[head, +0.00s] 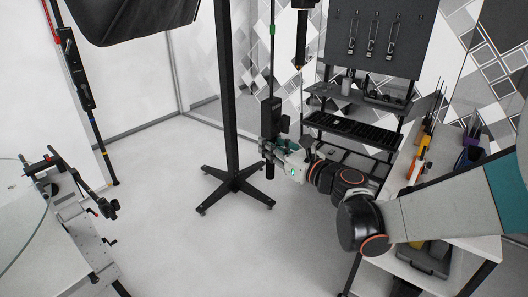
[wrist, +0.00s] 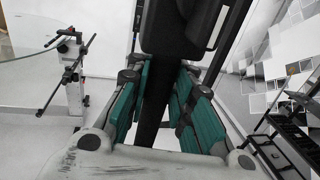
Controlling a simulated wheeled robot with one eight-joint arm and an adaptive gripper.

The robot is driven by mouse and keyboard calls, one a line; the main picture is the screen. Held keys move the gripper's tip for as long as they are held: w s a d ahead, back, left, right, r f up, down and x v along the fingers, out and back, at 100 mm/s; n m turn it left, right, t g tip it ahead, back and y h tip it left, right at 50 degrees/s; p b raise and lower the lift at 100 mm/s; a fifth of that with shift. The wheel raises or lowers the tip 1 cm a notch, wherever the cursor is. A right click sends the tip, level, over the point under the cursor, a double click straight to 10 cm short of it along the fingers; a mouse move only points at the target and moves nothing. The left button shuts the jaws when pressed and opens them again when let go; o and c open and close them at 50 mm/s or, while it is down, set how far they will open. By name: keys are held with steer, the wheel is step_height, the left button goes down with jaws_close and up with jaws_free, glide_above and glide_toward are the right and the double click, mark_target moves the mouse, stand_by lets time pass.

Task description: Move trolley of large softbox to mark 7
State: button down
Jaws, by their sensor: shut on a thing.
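A large black softbox (head: 130,18) hangs at the top left of the head view, cut off by the edge. My gripper (head: 276,150) is in the middle of the head view. It is shut on the lower part of a dark hanging pole (head: 270,112) with a green band higher up. In the wrist view the green pads of my gripper (wrist: 160,105) lie on both sides of the black pole (wrist: 156,85), with a thick black block above them. The trolley and mark 7 cannot be made out.
A black stand (head: 232,110) with a crossed foot stands just left of the held pole. A workbench (head: 455,165) and a tool rack (head: 375,45) are at the right.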

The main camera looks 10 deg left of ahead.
steer(key=w+d, duration=0.4)
steer(key=w, duration=0.5)
steer(key=w+d+b, duration=0.1)
steer(key=w+d, duration=0.3)
steer(key=w, duration=0.6)
steer(key=c, duration=1.4)
jaws_free()
steer(key=shift+d, duration=0.1)
steer(key=v, duration=1.2)
